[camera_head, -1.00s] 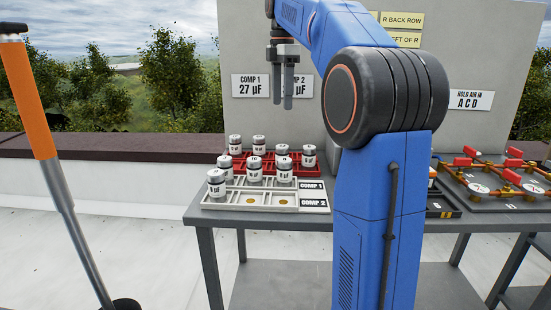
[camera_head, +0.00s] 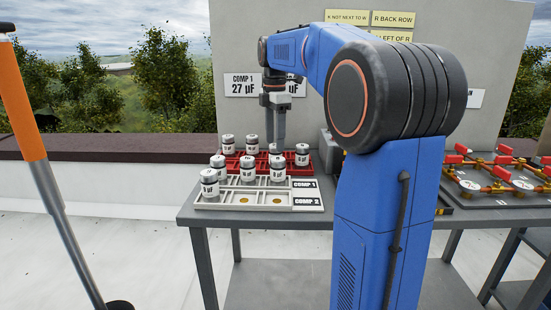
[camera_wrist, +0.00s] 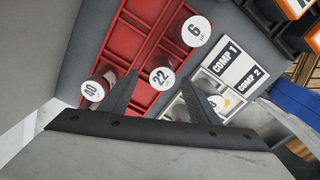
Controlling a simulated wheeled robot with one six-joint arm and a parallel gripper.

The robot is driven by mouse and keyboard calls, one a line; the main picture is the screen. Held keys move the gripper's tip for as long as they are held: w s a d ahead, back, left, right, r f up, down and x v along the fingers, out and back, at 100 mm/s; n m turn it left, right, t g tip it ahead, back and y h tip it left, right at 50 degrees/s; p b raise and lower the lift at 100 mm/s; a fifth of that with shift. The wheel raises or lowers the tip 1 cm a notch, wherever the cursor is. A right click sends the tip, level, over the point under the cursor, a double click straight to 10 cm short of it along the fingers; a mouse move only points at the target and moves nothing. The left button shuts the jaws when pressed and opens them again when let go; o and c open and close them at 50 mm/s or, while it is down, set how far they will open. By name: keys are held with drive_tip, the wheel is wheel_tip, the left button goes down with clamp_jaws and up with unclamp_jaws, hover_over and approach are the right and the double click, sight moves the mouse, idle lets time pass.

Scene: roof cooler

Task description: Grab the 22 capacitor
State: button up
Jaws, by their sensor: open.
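The capacitor labelled 22 (camera_wrist: 162,78) stands upright in the red tray (camera_wrist: 117,45) in the wrist view. My gripper (camera_wrist: 162,95) is open and empty; the 22 top appears between and slightly beyond its two fingers, and I cannot tell the height gap. In the head view my gripper (camera_head: 276,140) points down over the red tray (camera_head: 290,169), behind the front row of capacitors. The can under it there is partly hidden and its label is unreadable. Capacitors labelled 40 (camera_wrist: 95,90) and 6 (camera_wrist: 195,31) stand on either side of the 22.
A white tray (camera_head: 240,206) with several capacitors and COMP 1 and COMP 2 labels lies in front of the red tray. One can there is partly hidden by the right finger in the wrist view. A grey sign panel (camera_head: 240,50) stands behind; valve fixtures (camera_head: 490,180) are at right.

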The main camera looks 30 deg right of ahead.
drive_tip(key=shift+s+a+f, duration=0.1)
drive_tip(key=shift+s+f, duration=0.05)
drive_tip(key=shift+f, duration=1.95)
drive_tip(key=c, duration=1.2)
drive_tip(key=shift+r, duration=0.1)
